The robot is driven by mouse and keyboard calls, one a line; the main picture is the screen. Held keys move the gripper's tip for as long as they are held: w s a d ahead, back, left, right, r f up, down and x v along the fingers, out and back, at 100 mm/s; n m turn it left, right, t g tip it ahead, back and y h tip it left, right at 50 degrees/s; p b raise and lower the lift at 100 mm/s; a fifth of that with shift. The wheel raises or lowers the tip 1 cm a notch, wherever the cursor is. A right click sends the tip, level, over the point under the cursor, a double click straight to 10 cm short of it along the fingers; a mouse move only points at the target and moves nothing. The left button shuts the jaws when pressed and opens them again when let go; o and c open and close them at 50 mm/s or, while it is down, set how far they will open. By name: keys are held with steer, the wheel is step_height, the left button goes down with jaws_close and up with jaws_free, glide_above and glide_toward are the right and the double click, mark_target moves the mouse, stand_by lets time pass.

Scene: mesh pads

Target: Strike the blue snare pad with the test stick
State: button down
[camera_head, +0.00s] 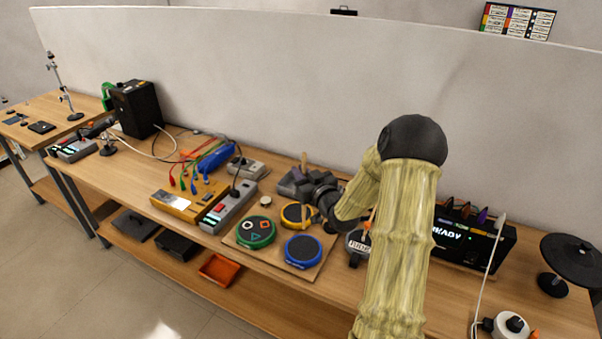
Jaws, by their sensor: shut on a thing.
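The blue snare pad (303,250) is a round dark pad with a blue rim, lying at the front right of a thin wooden board (283,264) on the bench. A green pad (256,232) lies to its left and a yellow pad (293,215) lies behind it. My dark gripper (304,190) is behind and above the yellow pad, apart from the blue pad. It is shut on a light wooden stick (304,161), whose upper part stands out above the jaws. My arm and gripper hide part of the yellow pad; the stick's lower end is hard to make out.
A yellow box (188,200) and a grey unit (228,207) stand left of the board. A small round device (357,247) is close to its right, beside my arm. A black box (473,238) stands farther right. A pale wall (250,75) runs behind the bench.

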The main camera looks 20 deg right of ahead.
steer(key=shift+f+b, duration=1.85)
steer(key=shift+f, duration=0.45)
step_height(320, 180, down, 5)
steer(key=b, duration=0.5)
step_height(320, 180, up, 7)
steer(key=p, duration=0.4)
steer(key=shift+r, duration=0.15)
